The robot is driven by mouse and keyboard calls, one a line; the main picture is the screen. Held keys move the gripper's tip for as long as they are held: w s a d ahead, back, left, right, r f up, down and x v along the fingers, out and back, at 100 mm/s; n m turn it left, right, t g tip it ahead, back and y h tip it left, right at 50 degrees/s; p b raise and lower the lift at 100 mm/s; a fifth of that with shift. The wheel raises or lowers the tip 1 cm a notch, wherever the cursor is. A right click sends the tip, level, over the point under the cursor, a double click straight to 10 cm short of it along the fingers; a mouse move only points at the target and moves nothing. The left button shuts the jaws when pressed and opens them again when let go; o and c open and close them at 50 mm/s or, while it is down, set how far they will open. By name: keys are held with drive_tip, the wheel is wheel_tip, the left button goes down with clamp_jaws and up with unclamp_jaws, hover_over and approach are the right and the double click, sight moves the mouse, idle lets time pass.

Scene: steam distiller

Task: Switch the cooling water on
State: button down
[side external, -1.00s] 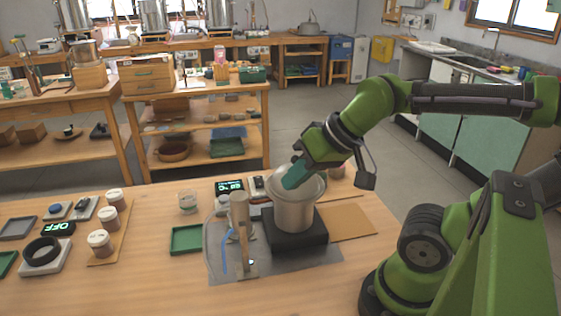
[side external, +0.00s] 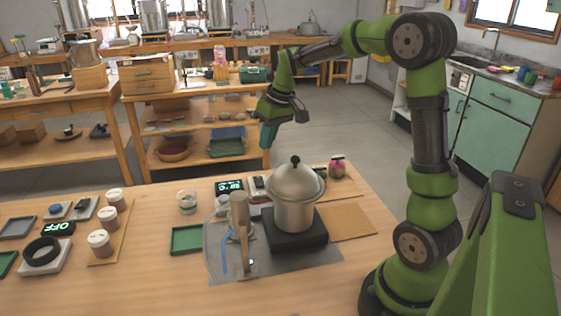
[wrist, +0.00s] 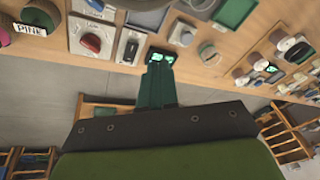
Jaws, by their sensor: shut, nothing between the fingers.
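My gripper (side external: 268,136) is shut and empty, with its teal fingers pointing down, raised behind the far side of the bench. In the wrist view its fingers (wrist: 157,80) lie in front of a lit green display (wrist: 160,57). The steel still pot (side external: 293,205) stands on a black base, its domed lid (side external: 295,180) on top. A lit display (side external: 229,187) and a small dark-topped switch box (side external: 258,185) stand behind it. At the left, an "OFF" display (side external: 58,228) lies near a blue-knobbed box (side external: 55,209) and another small switch box (side external: 84,208). I cannot tell which control is for cooling water.
A green tray (side external: 187,240), a glass beaker (side external: 187,201), white-lidded jars (side external: 101,243) and a black ring on a pale base (side external: 42,252) share the bench. The front middle of the bench is clear.

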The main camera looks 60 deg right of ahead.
drive_tip(key=w+d+f+n, duration=0.1)
drive_tip(key=w+d+n, duration=0.3)
drive_tip(key=d+n, duration=0.1)
drive_tip(key=w+d+f+n+y, duration=0.1)
drive_tip(key=w+d+f+n, duration=0.1)
drive_tip(key=d+n, duration=0.4)
drive_tip(key=shift+w+d+f+g, duration=0.25)
drive_tip(key=shift+w+d+g, duration=0.25)
drive_tip(key=shift+w, duration=0.4)
drive_tip(key=shift+d+r, duration=0.1)
drive_tip(key=shift+r, duration=0.7)
drive_tip(key=s+a+v, duration=0.1)
drive_tip(key=a+v, duration=0.1)
drive_tip(key=v, duration=1.1)
drive_tip(key=shift+s+r, duration=0.15)
drive_tip(key=shift+r, duration=0.3)
drive_tip(key=shift+a, duration=0.1)
